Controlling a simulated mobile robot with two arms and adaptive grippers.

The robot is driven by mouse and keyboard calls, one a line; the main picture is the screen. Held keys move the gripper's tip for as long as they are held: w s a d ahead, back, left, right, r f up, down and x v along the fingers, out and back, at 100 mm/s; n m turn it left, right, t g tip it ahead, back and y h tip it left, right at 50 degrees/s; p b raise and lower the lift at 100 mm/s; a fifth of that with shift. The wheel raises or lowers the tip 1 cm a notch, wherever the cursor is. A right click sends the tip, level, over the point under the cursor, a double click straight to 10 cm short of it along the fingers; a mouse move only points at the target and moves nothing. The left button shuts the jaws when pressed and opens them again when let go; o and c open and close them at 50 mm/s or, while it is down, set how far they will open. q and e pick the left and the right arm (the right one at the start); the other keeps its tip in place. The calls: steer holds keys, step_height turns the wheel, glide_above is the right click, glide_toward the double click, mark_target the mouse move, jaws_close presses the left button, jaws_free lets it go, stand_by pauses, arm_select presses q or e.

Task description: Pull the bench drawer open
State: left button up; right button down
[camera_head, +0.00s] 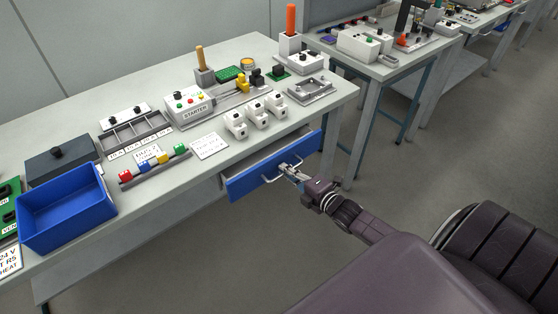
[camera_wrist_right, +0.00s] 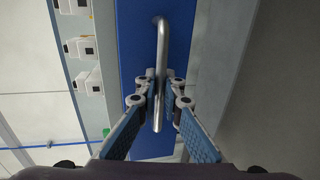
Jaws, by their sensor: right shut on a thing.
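The bench drawer (camera_head: 249,178) has a blue front and sits under the bench top; it stands partly pulled out, with its grey inside showing behind the front. Its silver bar handle (camera_head: 268,180) is on the front. My right gripper (camera_head: 284,170) is shut on the handle near its right part. In the right wrist view the handle (camera_wrist_right: 161,60) runs between the two fingers of my right gripper (camera_wrist_right: 160,100), with the blue drawer front (camera_wrist_right: 130,40) behind. My left gripper is in neither view.
The bench top (camera_head: 215,172) carries a blue bin (camera_head: 65,215), a starter box (camera_head: 190,106), several white switches (camera_head: 256,113) and a grey tray (camera_head: 310,90). A second bench (camera_head: 400,68) stands at the back right. The floor (camera_head: 430,155) before the drawer is clear apart from my arm.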

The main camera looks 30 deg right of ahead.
steer(key=f+p+v, duration=0.2)
steer(key=v, duration=0.8)
steer(key=s+f+p+v, duration=0.1)
steer(key=f+p+v, duration=0.1)
steer(key=v, duration=0.9)
steer(key=shift+f+p, duration=0.25)
steer(key=shift+p, duration=0.4)
steer(key=shift+w+d, duration=0.1)
steer(key=shift+d, duration=0.05)
steer(key=c, duration=2.3)
jaws_free()
steer(key=shift+c, duration=0.2)
steer(key=v, duration=1.2)
